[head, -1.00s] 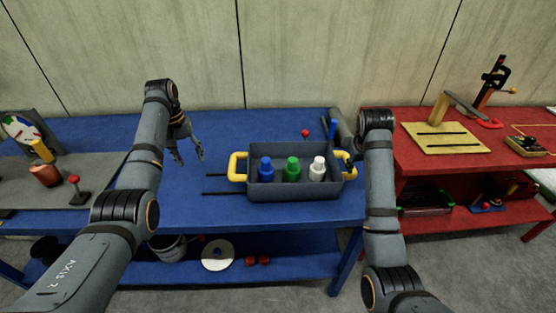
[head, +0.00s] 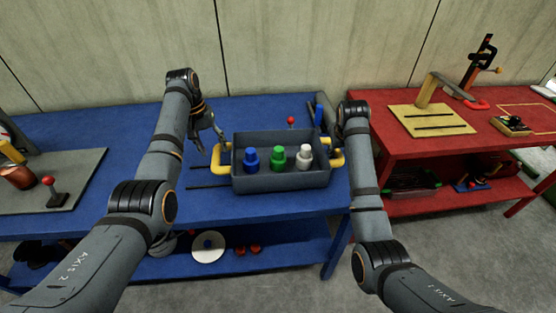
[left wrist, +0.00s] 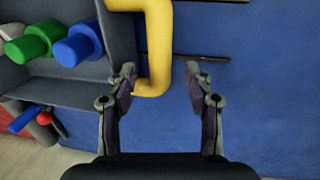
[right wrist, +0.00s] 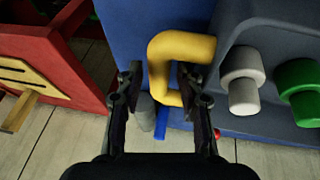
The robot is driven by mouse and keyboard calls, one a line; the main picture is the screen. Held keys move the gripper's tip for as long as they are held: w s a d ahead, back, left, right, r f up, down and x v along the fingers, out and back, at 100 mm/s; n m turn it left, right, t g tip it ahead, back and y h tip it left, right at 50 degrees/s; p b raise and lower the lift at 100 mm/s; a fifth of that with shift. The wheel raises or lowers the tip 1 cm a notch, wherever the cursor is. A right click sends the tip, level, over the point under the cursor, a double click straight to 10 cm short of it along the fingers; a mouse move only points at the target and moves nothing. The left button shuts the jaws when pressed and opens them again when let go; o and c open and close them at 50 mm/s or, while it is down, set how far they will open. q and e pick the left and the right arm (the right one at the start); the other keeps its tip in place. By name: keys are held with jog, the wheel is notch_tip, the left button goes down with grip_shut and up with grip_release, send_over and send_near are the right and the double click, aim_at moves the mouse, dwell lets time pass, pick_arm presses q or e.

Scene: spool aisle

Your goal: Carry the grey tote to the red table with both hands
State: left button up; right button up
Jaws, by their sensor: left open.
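The grey tote (head: 282,182) sits on the blue table with a blue bottle (head: 251,162), a green bottle (head: 277,158) and a white bottle (head: 304,158) standing in it. It has a yellow left handle (head: 217,163) and a yellow right handle (head: 338,160). My left gripper (left wrist: 160,85) is open at the left handle, whose lower bend shows between the fingertips. My right gripper (right wrist: 160,85) is open with the right handle (right wrist: 160,65) between its fingers. In the head view my arm mostly hides the right gripper. The red table (head: 385,140) stands to the right.
The blue table (head: 290,206) also bears a grey board (head: 85,185) with a red-knobbed lever. A yellow slotted board (head: 430,119), a clamp and a small device (head: 511,125) occupy the red table's top. Some bare red surface shows between them. A floor gap separates the tables.

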aim_at(215, 151)
pick_arm(q)
jog(key=shift+w+d+f, duration=0.1)
jog(key=shift+d+f, duration=0.05)
jog(key=shift+f, duration=0.8)
jog(key=shift+d+f, duration=0.15)
jog(key=shift+f, duration=0.8)
pick_arm(e)
jog(key=shift+x, duration=1.95)
jog(key=shift+r, duration=0.1)
pick_arm(q)
jog(key=c, duration=0.8)
pick_arm(e)
grip_shut()
pick_arm(q)
grip_shut()
